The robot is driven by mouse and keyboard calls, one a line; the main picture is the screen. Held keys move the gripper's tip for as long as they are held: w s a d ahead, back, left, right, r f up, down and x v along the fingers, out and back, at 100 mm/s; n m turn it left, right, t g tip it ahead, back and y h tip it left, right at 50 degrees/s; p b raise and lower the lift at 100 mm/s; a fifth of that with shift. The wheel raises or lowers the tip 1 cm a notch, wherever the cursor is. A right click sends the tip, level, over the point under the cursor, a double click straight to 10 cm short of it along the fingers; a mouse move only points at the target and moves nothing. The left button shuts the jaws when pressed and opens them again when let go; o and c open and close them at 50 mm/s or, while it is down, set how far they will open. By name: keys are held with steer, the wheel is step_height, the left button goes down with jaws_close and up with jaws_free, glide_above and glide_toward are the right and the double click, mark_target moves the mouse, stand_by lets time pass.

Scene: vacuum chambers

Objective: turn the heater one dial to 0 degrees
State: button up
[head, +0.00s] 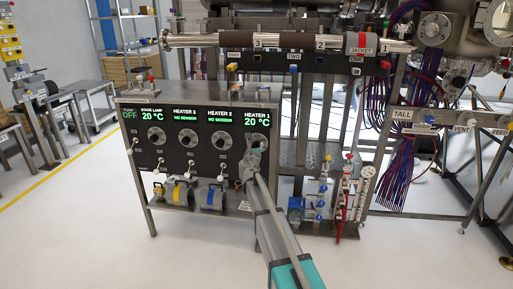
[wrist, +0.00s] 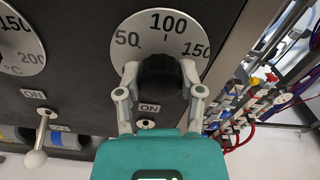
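The heater one dial (wrist: 203,35) is at the right end of the control panel, under the green HEATER 1 display (head: 257,119), which reads 20 °C. In the wrist view it is a white scale marked 50, 100 and 150 along its top, with a black knob (wrist: 160,80) in the middle. My gripper (wrist: 159,72) has one finger on each side of the knob, and both appear to touch it. The lower part of the scale and any pointer are hidden. In the head view my gripper (head: 255,152) covers much of the dial.
A white-knobbed ON lever (wrist: 37,157) is at lower left in the wrist view. Coloured valves and hoses (wrist: 255,100) stand right of the panel.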

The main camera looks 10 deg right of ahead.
steer(key=o, duration=0.5)
steer(key=shift+c, duration=0.2)
steer(key=shift+s, duration=0.1)
steer(key=v, duration=1.2)
